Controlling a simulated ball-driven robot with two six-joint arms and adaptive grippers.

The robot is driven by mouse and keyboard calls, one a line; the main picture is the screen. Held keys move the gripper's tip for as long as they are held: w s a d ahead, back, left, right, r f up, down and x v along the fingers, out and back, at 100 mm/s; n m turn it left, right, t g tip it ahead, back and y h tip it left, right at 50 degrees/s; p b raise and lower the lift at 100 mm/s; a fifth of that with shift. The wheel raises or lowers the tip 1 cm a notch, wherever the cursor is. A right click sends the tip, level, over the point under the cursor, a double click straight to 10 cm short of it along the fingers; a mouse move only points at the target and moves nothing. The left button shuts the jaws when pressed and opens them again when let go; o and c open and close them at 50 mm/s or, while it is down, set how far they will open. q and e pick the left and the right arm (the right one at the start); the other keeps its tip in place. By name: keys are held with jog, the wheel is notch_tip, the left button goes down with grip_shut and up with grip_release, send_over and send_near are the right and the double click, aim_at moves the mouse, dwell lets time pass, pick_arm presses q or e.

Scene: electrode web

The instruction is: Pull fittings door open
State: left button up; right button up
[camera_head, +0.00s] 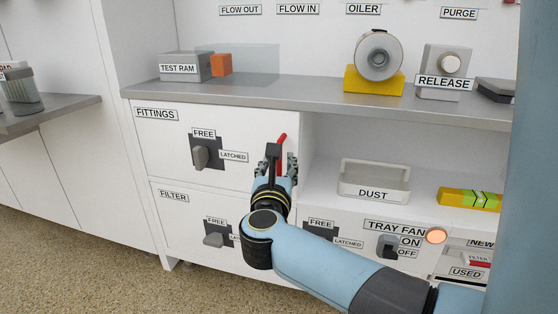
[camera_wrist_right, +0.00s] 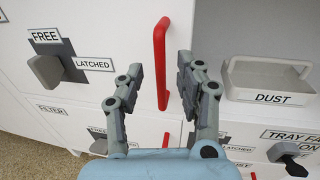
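The white FITTINGS door (camera_head: 165,145) sits in the cabinet front under the counter and looks shut. It also shows in the wrist view (camera_wrist_right: 110,30). Its grey latch knob (camera_head: 200,157) looks upright below the FREE label, with the LATCHED label to its right. The red upright bar handle (camera_head: 281,140) is near the door's right edge, partly hidden by my right gripper (camera_head: 275,165). In the wrist view the handle (camera_wrist_right: 161,62) shows between the two spread fingers of the gripper (camera_wrist_right: 158,80). I see no finger touching it. My left gripper is not in view.
Right of the door is an open shelf with a DUST tray (camera_head: 374,186) and a yellow-green level (camera_head: 469,199). Below are the FILTER door (camera_head: 175,220) and the TRAY FAN switch (camera_head: 388,246). The counter edge (camera_head: 300,103) overhangs above. Carpeted floor lies in front.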

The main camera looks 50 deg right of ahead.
jog(key=shift+b+x, duration=0.35)
jog(key=shift+x, duration=1.9)
grip_shut()
